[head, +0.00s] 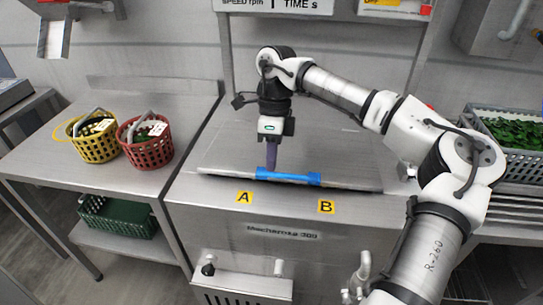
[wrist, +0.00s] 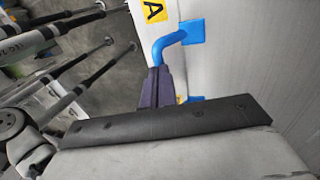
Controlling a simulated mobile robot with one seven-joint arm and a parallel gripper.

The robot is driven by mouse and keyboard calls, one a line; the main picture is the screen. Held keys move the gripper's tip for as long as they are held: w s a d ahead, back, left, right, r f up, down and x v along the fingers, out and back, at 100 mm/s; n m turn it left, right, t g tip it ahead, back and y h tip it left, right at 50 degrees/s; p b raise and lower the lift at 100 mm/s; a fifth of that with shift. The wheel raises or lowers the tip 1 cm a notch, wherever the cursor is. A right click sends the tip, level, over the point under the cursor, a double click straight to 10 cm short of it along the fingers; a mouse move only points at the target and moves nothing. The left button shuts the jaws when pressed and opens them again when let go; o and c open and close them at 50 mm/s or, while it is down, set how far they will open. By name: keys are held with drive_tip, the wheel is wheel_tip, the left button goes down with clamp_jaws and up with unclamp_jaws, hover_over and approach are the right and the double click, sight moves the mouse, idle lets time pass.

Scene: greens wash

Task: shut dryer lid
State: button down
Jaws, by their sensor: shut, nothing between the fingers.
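The dryer lid (head: 225,150) is a flat steel panel on top of the steel dryer (head: 200,225). It lies low, with a dark strip along its front edge; I cannot tell whether it is fully seated. The blue handle (head: 300,179) runs along the lid's front edge. My gripper (head: 271,170) points down at the left part of the handle, its fingers together and empty. In the wrist view the closed dark fingers (wrist: 160,82) are beside the blue handle (wrist: 170,42) and hide part of it. I cannot tell whether they touch it.
A yellow basket (head: 95,147) and a red basket (head: 147,155) stand on the left counter (head: 60,160). A green crate (head: 115,215) is on the shelf below. A grey crate of greens (head: 520,150) is at right. Labels A and B mark the dryer's front.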

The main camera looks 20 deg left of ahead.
drive_tip(key=f+b, duration=0.2)
drive_tip(key=f+t+b, duration=0.1)
drive_tip(key=shift+s+d+f+b, duration=0.15)
drive_tip(key=shift+s+f+b, duration=0.05)
drive_tip(key=shift+s+b, duration=0.2)
drive_tip(key=shift+s+f, duration=0.1)
drive_tip(key=shift+s, duration=0.1)
